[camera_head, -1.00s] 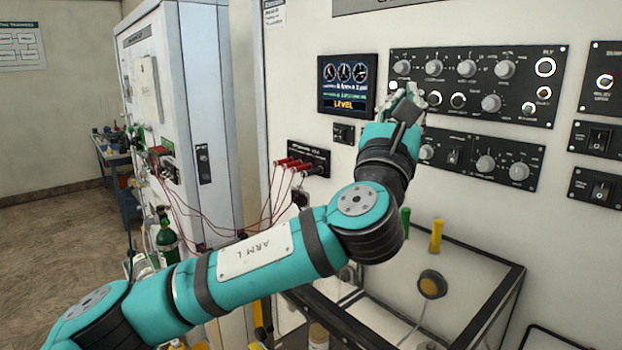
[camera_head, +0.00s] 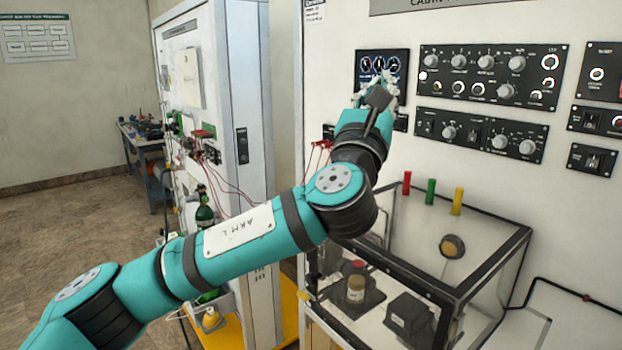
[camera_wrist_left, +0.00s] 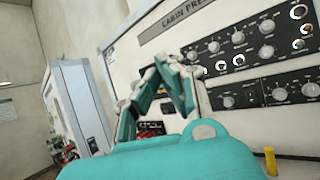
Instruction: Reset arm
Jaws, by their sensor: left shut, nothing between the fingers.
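My left arm, turquoise with black joints, reaches from the lower left toward the white panel wall (camera_head: 400,130) in the head view. The upper knob panel (camera_head: 488,76) and lower knob panel (camera_head: 482,134) are right of the gripper. I cannot tell whether the gripper touches the wall. My right gripper is not in view.
A clear box with a black frame (camera_head: 478,278) stands below the panels, with red, green and yellow posts (camera_head: 431,191) behind it. A white cabinet (camera_head: 222,90) with red wires stands left. A cluttered bench (camera_head: 140,140) is farther back. Open floor (camera_head: 70,230) lies left.

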